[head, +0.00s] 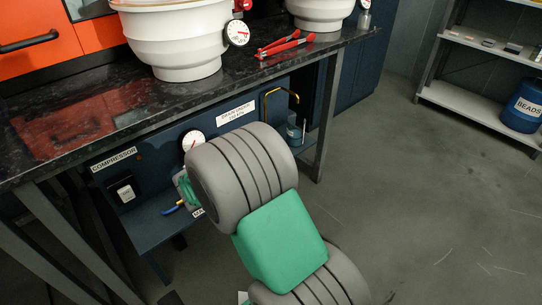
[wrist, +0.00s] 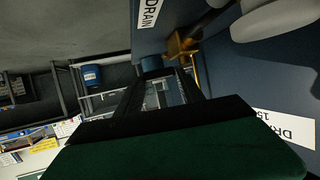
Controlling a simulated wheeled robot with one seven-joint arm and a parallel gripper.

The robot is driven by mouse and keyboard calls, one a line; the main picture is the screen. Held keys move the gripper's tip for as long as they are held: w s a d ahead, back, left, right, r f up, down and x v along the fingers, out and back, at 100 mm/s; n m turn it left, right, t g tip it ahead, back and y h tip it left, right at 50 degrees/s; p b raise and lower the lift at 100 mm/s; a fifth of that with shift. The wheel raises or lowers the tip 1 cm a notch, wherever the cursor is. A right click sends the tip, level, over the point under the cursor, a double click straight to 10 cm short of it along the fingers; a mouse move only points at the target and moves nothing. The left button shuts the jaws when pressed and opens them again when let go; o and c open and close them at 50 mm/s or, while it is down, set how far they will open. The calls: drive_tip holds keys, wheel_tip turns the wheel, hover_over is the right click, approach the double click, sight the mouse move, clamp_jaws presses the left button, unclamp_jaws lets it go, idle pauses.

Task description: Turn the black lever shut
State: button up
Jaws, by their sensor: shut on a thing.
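In the wrist view, my gripper (wrist: 163,82) reaches forward with its dark fingers close under a brass valve fitting (wrist: 181,45) on the dark blue panel (wrist: 225,85). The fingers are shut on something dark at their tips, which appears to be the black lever. The lever blends with the dark fingers, so its outline and angle cannot be told. In the head view, my grey and green arm covers the gripper and the lever. A yellow bent pipe (head: 282,92) shows on the panel to the right of the arm.
A pressure gauge (head: 192,140) and a blue-yellow handle (head: 175,208) sit left of my arm. A table leg (head: 326,120) stands right. Open floor lies beyond.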

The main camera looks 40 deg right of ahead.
drive_tip(key=shift+w+a+f+m+g+b, duration=0.1)
drive_tip(key=shift+a+m+g+b, duration=0.15)
drive_tip(key=shift+m+g, duration=0.3)
drive_tip(key=shift+w+a+f+m+g+b, duration=0.1)
drive_tip(key=shift+a+m+g, duration=0.1)
drive_tip(key=shift+m+g, duration=0.35)
drive_tip(key=shift+g, duration=0.3)
drive_tip(key=o, duration=1.4)
drive_tip(key=shift+c, duration=0.2)
drive_tip(key=shift+r, duration=0.1)
drive_tip(key=p+v, duration=0.3)
drive_tip(key=v, duration=0.3)
drive_tip(key=shift+a+r, duration=0.1)
drive_tip(key=shift+a, duration=0.25)
drive_tip(key=shift+s+a, duration=0.15)
drive_tip(key=shift+a, duration=0.35)
